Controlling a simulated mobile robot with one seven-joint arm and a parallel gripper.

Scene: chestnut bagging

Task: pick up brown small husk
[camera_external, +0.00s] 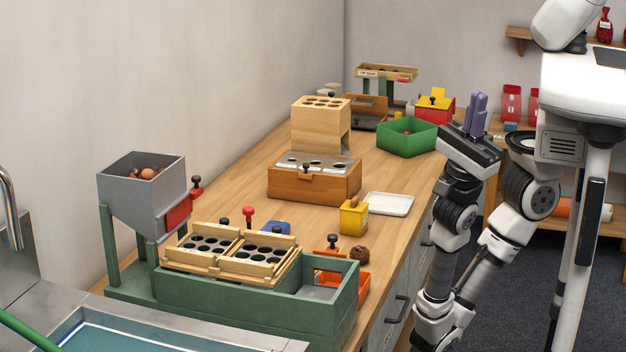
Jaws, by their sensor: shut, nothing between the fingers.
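My gripper (478,97) has purple fingers that point upward. They are shut together with nothing between them. My gripper is well to the upper right of the husk in the picture, apart from it and from the things on the counter.
A yellow box (353,218) and a white tray (389,204) sit behind the husk. A green planter-like box (258,301) with slotted wooden trays (231,254) stands left. A green bin (407,147) is farther back. Bare counter lies right of the husk.

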